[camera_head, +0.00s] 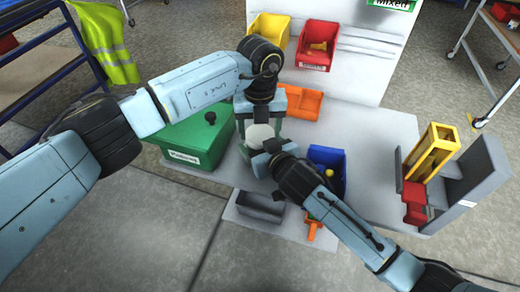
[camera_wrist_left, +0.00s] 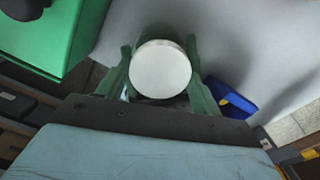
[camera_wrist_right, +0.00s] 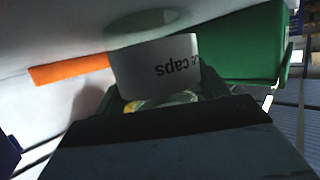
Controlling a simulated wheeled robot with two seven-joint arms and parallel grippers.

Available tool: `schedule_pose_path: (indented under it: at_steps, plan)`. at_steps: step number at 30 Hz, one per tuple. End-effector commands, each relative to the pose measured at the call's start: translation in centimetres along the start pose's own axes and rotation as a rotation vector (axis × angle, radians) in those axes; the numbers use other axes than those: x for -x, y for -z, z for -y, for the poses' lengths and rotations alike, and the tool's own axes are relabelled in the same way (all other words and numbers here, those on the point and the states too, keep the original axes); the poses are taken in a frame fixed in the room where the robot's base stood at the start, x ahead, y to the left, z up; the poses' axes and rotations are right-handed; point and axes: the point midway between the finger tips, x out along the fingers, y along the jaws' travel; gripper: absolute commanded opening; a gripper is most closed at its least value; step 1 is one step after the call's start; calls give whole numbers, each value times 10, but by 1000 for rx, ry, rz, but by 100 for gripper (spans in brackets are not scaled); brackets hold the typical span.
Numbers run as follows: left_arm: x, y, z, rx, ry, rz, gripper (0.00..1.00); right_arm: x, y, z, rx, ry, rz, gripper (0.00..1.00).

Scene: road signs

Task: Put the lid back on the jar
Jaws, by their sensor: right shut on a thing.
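A round white lid (camera_wrist_left: 160,68) faces up between the spread fingers of my left gripper (camera_wrist_left: 161,50), which points down at it. The lid also shows in the head view (camera_head: 260,133). I cannot tell whether the fingers touch its rim. The jar, with a white label reading "caps" (camera_wrist_right: 160,66), appears upside down in the right wrist view, with a yellowish clear part beside the label. My right gripper (camera_head: 262,158) reaches in from the right and is shut on the jar, low beneath the lid. Whether the lid is seated on the jar is hidden.
A green box (camera_head: 195,140) stands left of the grippers. An orange bin (camera_head: 302,103) is behind and a blue bin (camera_head: 328,160) right. A dark grey tray (camera_head: 260,206) lies in front. A yellow and red fixture (camera_head: 432,155) is at the right, with bare tabletop before it.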

Motion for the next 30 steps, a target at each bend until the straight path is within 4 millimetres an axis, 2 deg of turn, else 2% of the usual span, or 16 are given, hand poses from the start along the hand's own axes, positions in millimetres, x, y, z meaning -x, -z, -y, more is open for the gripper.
schedule_pose_path:
  at_steps: [1, 3, 7, 15, 23, 24, 28, 30]
  plan:
    - [0, 0, 0, 0, 0, 0, 46, 0, -1, 0, 0, -1, 2, 9]
    - [0, 0, 0, 0, 0, 0, 38, 0, -1, 0, 0, -1, 2, 9]
    - [0, 0, 0, -42, -1, 1, 37, 0, -1, 0, 0, -1, 2, 9]
    - [0, -1, -1, -279, -1, 1, 37, 0, -1, 0, 0, -1, 2, 9]
    - [0, 0, 0, -283, -1, 0, 37, 0, -1, 0, 0, -1, 2, 9]
    - [0, 0, 0, -283, -1, 0, 70, 0, -1, 0, 0, -1, 2, 9]
    - [0, 0, 0, -282, -1, 0, 86, 0, -1, 0, 0, -1, 2, 9]
    - [0, 0, 0, -282, 0, 0, 86, 0, -1, 0, 0, -1, 2, 9]
